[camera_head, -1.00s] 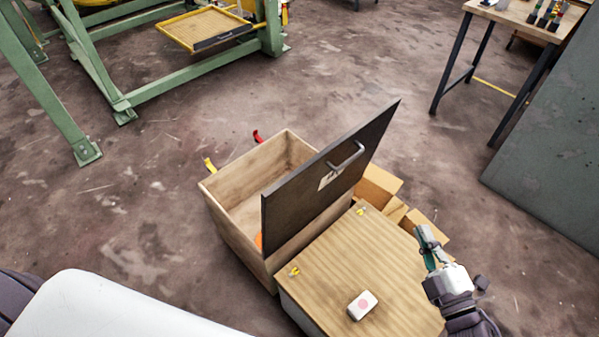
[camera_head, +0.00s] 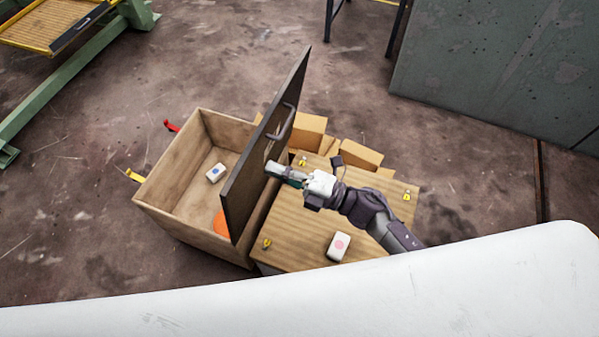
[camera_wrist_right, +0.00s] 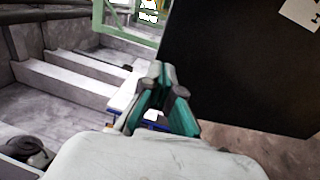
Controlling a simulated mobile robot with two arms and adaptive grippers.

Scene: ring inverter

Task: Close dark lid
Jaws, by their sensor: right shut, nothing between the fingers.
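The dark lid (camera_head: 262,150) stands raised, close to upright, along the right side of the open wooden box (camera_head: 165,205). Its handle (camera_head: 284,122) is on the face towards the right. My right gripper (camera_head: 277,170) is shut and empty, with its fingertips close to that face, below the handle. I cannot tell whether they touch it. In the right wrist view the shut green-and-grey fingers (camera_wrist_right: 165,88) show beside the lid's dark face (camera_wrist_right: 245,65). My left gripper is not in view.
Inside the box are a white block with a blue dot (camera_head: 216,173) and an orange thing (camera_head: 221,222), partly hidden by the lid. A wooden-topped box (camera_head: 300,250) beside it bears a white block with a pink dot (camera_head: 339,246). Cardboard boxes (camera_head: 358,157) lie behind.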

